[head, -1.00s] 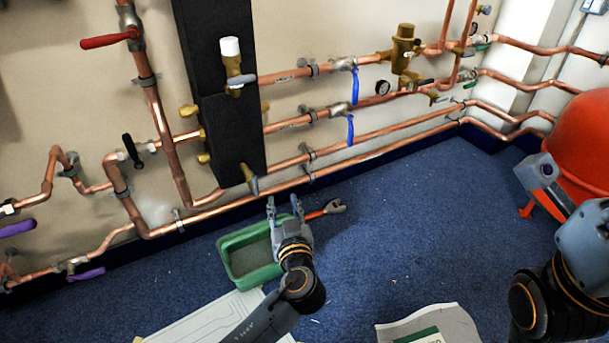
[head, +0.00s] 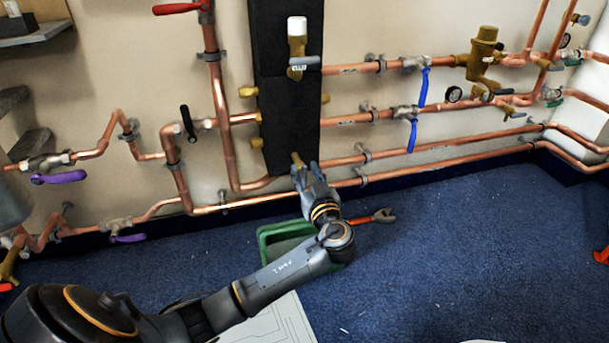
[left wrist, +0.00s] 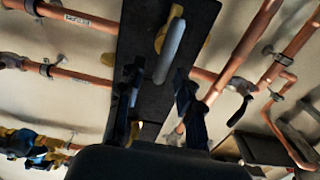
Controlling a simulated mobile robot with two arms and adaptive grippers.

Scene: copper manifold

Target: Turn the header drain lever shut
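The black header block (head: 286,110) stands upright on the wall in the head view. The brass header drain valve (head: 296,158) is at its lower end, partly hidden by my left gripper (head: 308,174). In the left wrist view, the grey drain lever (left wrist: 170,50) sticks out from the brass valve body (left wrist: 162,36) toward my left gripper (left wrist: 157,76). The gripper's two dark fingers are apart, one on either side of the lever's line. I cannot tell whether either finger touches the lever. My right gripper is not in view.
Copper pipes (head: 346,161) run along the wall on both sides. Blue levers (head: 423,87), purple levers (head: 59,178) and a black lever (head: 187,122) stick out. A green tray (head: 275,231) and a red-handled wrench (head: 376,217) lie on the blue floor below.

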